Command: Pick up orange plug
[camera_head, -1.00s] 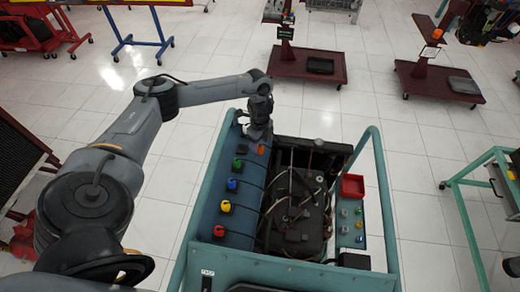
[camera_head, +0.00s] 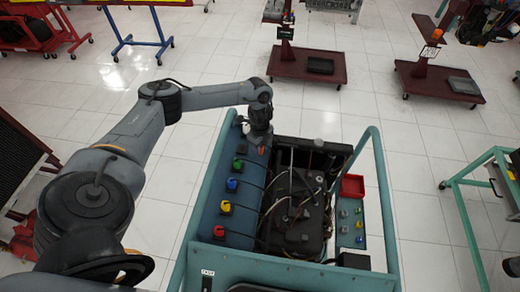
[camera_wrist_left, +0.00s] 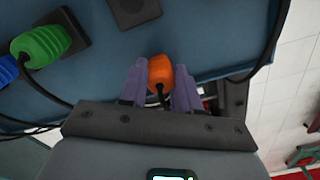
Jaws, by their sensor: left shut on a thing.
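The orange plug (camera_wrist_left: 159,72) sits between the two purple fingers of my left gripper (camera_wrist_left: 161,82) in the left wrist view. The fingers are shut on it, one on each side. A dark cable trails from the plug toward the palm. In the head view the left gripper (camera_head: 260,143) is at the far end of the teal panel (camera_head: 225,196), and only a small bit of the orange plug (camera_head: 262,150) shows beside it. An empty-looking black socket (camera_wrist_left: 133,10) lies ahead of the plug in the wrist view. My right gripper is not in view.
Green (camera_head: 238,164), blue (camera_head: 232,185) and yellow (camera_head: 225,207) plugs line the panel nearer to me, with cables running to the open engine bay (camera_head: 300,205). Teal rails (camera_head: 383,190) border the cart. A red tray (camera_head: 352,186) stands on the right.

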